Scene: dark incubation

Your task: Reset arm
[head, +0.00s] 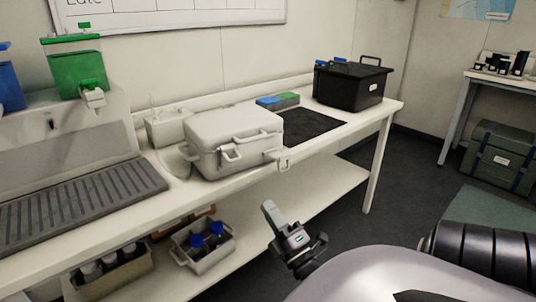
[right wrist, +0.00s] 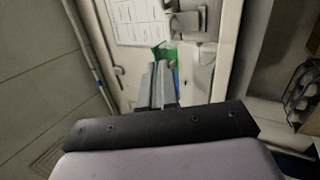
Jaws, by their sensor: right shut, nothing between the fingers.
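My right gripper (head: 268,207) is in front of the bench, in the lower middle of the head view, with its fingers pointing up. It is in free air below and in front of the white case, apart from it. Its fingers are shut together with nothing between them. In the right wrist view, the shut fingers (right wrist: 157,84) stand in the middle, with the bench and wall beyond them. My left gripper is in neither view.
The white bench (head: 275,177) holds a closed white case (head: 235,137), a black box (head: 352,87), a black mat (head: 312,125) and a drain rack (head: 80,203). A grey bin (head: 190,262) with blue-capped bottles is on the lower shelf. Open floor lies to the right.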

